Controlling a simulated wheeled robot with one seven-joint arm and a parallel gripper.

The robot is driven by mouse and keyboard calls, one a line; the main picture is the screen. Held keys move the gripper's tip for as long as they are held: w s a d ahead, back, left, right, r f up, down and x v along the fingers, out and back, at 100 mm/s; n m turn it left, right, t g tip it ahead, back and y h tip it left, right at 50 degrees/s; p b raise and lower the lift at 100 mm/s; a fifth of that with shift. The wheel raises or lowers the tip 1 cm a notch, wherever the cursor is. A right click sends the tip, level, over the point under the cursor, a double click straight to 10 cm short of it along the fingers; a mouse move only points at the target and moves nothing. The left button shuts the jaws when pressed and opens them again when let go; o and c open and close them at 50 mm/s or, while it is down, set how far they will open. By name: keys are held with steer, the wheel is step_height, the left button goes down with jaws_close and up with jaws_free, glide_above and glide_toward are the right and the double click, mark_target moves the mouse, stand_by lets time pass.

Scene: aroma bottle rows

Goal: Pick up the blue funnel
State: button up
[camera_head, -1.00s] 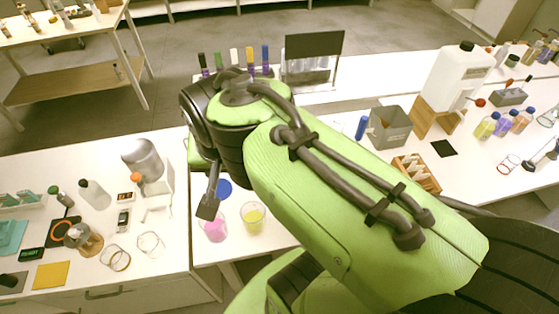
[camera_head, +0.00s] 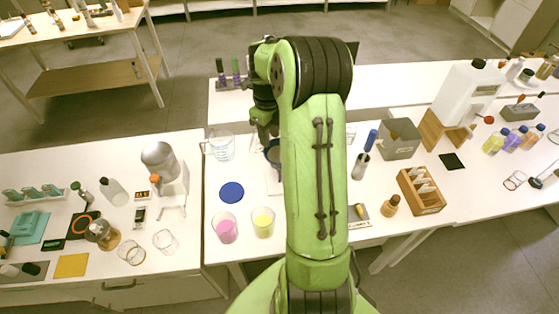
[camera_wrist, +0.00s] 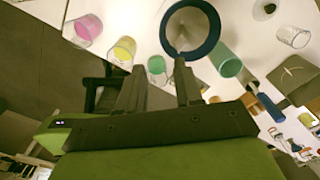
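The blue funnel (camera_wrist: 213,37) shows in the wrist view as a wide round cone with a dark blue rim, just beyond my fingertips. In the head view, only the left part of the funnel (camera_head: 271,153) shows beside my arm, which hides the rest. My gripper (camera_wrist: 159,66) has its two fingers apart with nothing between them. The right fingertip appears close to the funnel's near rim; I cannot tell whether they touch. In the head view, my gripper (camera_head: 264,128) points down above the middle table, partly hidden by my arm.
Beakers with pink (camera_head: 227,231) and yellow (camera_head: 263,224) liquid stand near the front edge, with a flat blue disc (camera_head: 231,192) behind. A clear beaker (camera_head: 221,146) stands left of my gripper. A grey box (camera_head: 399,139) and wooden rack (camera_head: 422,190) stand right.

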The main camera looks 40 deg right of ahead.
glide_above(271, 162)
step_height(271, 162, down, 6)
steer(key=shift+w+d+r, duration=0.1)
steer(key=shift+w+r, duration=0.05)
steer(key=shift+r, duration=0.05)
step_height(271, 162, down, 6)
steer(key=shift+r, duration=0.2)
jaws_close()
steer(key=shift+r, duration=0.1)
stand_by(1.0)
